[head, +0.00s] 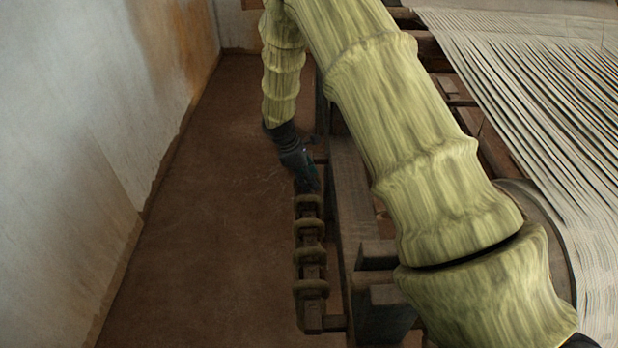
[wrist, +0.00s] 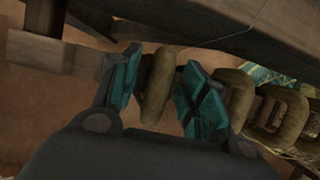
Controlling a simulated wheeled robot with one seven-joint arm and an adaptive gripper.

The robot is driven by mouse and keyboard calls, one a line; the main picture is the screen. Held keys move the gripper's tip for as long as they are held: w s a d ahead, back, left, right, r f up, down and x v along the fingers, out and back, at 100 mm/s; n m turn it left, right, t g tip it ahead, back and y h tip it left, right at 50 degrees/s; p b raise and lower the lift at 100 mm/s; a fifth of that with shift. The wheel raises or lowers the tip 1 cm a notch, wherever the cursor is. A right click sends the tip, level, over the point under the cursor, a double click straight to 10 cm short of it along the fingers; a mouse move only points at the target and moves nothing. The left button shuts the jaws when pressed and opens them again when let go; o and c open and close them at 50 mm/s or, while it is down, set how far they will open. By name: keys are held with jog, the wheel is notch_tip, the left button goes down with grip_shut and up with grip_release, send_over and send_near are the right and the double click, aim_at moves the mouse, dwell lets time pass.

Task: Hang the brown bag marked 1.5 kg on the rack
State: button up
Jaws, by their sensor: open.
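My gripper (wrist: 161,88) is open, its two teal fingertips on either side of a brown, strap-like loop (wrist: 154,92) around a wooden bar. Whether the fingers touch the loop I cannot tell. In the head view my gripper (head: 309,184) is at the far end of this bar, the rack (head: 313,318). Several similar brown loops, apparently the tops of bags, sit along the bar, one nearby (wrist: 238,100) and one nearer the head camera (head: 311,289). No weight mark is readable, so I cannot tell which is the 1.5 kg bag. The bag bodies are hidden.
The loom's wooden frame (head: 352,205) runs close beside the rack on its right. White warp threads (head: 545,75) stretch at the upper right. Bare brown floor (head: 205,240) lies open on the left, up to a stained wall (head: 90,110). A thin cord (wrist: 228,36) crosses above the fingers.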

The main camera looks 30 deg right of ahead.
jog(key=v, duration=1.2)
